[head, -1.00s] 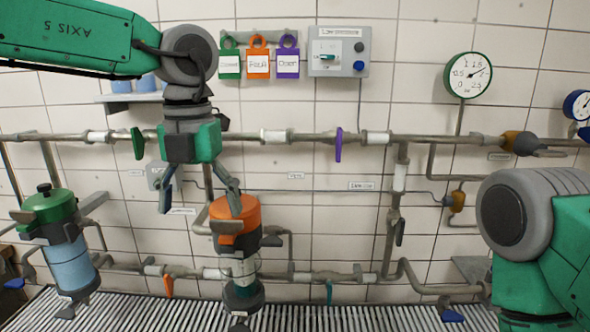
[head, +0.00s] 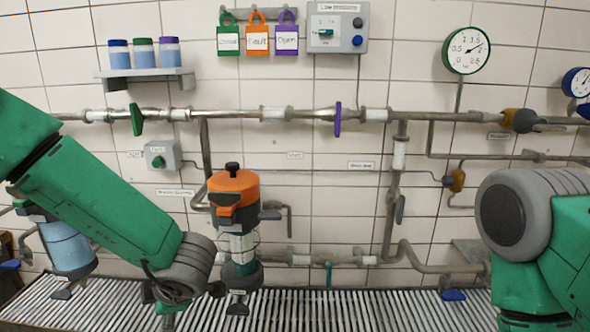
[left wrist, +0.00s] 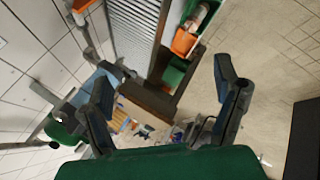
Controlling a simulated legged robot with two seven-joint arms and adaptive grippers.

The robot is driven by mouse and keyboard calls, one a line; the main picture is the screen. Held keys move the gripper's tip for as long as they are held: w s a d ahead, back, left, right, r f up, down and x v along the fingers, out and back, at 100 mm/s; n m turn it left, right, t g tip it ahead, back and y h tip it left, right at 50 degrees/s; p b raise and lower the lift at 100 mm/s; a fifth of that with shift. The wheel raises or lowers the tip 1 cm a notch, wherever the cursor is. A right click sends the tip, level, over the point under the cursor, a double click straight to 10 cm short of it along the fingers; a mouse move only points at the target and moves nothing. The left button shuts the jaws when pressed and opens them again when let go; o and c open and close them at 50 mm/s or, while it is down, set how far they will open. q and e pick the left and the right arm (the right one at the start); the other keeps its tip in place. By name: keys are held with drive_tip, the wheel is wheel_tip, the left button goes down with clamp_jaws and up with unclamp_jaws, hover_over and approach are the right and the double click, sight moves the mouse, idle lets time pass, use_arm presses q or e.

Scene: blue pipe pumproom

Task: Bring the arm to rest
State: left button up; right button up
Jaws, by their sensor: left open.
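My left arm comes in from the left in the head view and slopes down to the right. Its gripper is mostly hidden below the wrist joint there, at the lower edge of the picture. In the left wrist view my left gripper (left wrist: 165,95) is open and its fingers are wide apart with nothing between them. The orange-lidded filter housing (head: 234,188) stands upright just right of my left wrist. My right arm shows at the right edge of the head view, but its gripper is out of the picture.
A slatted grating (head: 390,315) runs along the bottom. A blue canister (head: 68,250) stands behind my left arm. Pipes with a green handle (head: 136,119) and a purple handle (head: 338,119) cross the tiled wall. In the left wrist view an open brown box (left wrist: 148,103) holds small items.

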use_arm(q)
drive_tip(key=s+f+m+b, duration=0.1)
drive_tip(key=s+f+m, duration=0.15)
drive_tip(key=f, duration=0.25)
drive_tip(key=s+a+f+m+t+h+b, duration=0.1)
drive_tip(key=f+m, duration=0.2)
drive_tip(key=f, duration=0.1)
drive_tip(key=s+f+m+b, duration=0.1)
drive_tip(key=f+m, duration=0.2)
drive_tip(key=f, duration=0.2)
drive_tip(key=s+f+m+g+h+b, duration=0.1)
drive_tip(key=s+f+m, duration=0.4)
drive_tip(key=s, duration=0.4)
drive_tip(key=s+f+m+g+h+b, duration=0.2)
drive_tip(key=s+f+m, duration=0.3)
drive_tip(key=s, duration=0.4)
drive_tip(key=s+a+f+m+g+h+b, duration=0.1)
drive_tip(key=s+f+m+h+b, duration=0.1)
drive_tip(key=s+f+m, duration=0.4)
drive_tip(key=s, duration=0.3)
drive_tip(key=shift+f+g, duration=0.15)
drive_tip(key=shift+g, duration=0.25)
use_arm(e)
wheel_tip(320, 180, down, 9)
drive_tip(key=shift+f, duration=0.2)
use_arm(q)
drive_tip(key=shift+a, duration=0.1)
